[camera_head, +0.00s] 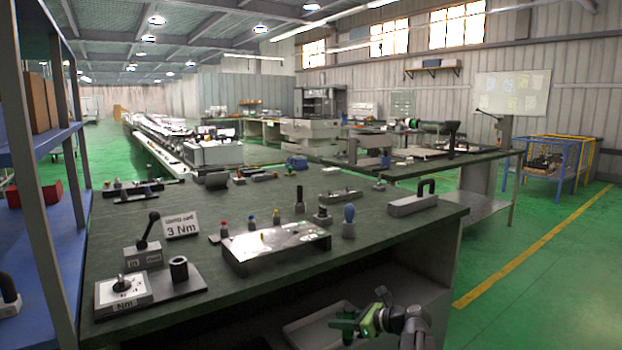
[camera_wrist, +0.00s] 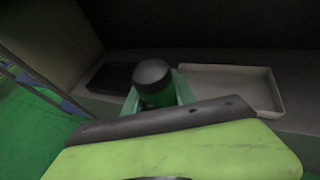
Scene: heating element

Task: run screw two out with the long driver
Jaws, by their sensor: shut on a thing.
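My gripper (camera_head: 372,318) is at the bottom of the head view, low in front of the bench. It is shut on a green cylindrical thing with a dark round cap (camera_wrist: 153,78), seen in the wrist view. I cannot tell whether this is the long driver; its lower part is hidden. A pale metal plate unit (camera_head: 277,252) lies near the bench's front edge with a small yellow piece on top. My gripper is apart from it. Screw two cannot be made out. Behind the unit stand several small handled tools, one with a blue handle (camera_head: 349,213).
The dark bench top (camera_head: 390,225) overhangs an open lower shelf with a shallow grey tray (camera_wrist: 225,88). A torque unit (camera_head: 123,291), a lever block (camera_head: 143,257) and a 3 Nm sign (camera_head: 181,224) stand at left. Green floor (camera_head: 540,290) is clear at right.

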